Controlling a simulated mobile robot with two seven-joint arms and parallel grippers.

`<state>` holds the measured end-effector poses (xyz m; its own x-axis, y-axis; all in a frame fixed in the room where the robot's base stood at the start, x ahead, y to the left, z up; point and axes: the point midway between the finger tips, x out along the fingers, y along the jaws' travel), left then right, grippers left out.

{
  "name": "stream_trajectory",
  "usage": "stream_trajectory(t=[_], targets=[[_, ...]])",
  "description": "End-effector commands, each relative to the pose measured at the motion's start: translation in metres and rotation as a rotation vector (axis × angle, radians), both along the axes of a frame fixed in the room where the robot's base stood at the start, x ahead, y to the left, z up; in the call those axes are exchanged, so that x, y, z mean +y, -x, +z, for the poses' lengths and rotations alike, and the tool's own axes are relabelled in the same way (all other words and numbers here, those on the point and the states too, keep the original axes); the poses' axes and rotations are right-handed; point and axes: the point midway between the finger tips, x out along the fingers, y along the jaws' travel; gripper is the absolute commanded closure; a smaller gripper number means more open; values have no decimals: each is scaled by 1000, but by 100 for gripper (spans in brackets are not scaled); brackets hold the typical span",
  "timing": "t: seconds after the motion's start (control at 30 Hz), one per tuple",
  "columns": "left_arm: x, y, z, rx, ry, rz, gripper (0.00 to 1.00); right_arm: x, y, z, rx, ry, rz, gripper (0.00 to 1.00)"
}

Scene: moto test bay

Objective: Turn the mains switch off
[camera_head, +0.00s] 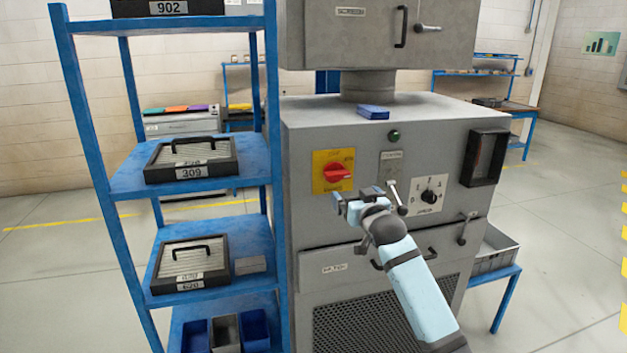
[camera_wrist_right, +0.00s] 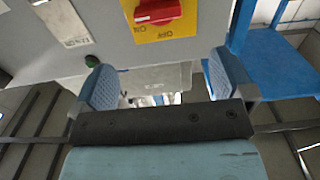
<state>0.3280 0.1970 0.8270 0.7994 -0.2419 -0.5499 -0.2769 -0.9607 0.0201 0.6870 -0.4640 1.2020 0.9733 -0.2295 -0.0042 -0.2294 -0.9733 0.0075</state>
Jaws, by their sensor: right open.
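The mains switch is a red rotary knob (camera_head: 337,173) on a yellow plate (camera_head: 333,184) on the grey machine's front panel. Its grip lies roughly level, tilted slightly up to the right in the head view. The knob also shows at the top of the wrist view (camera_wrist_right: 158,11), upside down there. My right gripper (camera_head: 354,198) is open and empty, just below and right of the plate in the head view. In the wrist view its two blue-padded fingers (camera_wrist_right: 166,78) stand wide apart, with the knob beyond them and not between them. My left gripper is not in view.
Right of the switch are a lever (camera_head: 397,197), a black selector dial (camera_head: 428,196) and a green lamp (camera_head: 394,135). A blue shelf rack (camera_head: 105,170) with black cases stands close on the left. A blue box (camera_head: 373,112) lies on the machine top.

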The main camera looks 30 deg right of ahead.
Motion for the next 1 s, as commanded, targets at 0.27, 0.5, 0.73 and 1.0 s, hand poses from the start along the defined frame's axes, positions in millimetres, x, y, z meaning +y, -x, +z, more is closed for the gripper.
stream_trajectory(t=[0.27,0.5,0.73,1.0], targets=[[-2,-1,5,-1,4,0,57,-9,-23,7,-6,-4,-6,0],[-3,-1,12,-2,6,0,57,-20,-73,7,-5,-4,-6,0],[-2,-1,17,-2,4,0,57,-30,-115,6,-5,-4,-5,0],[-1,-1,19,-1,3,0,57,-35,-135,4,-5,-4,-5,0]])
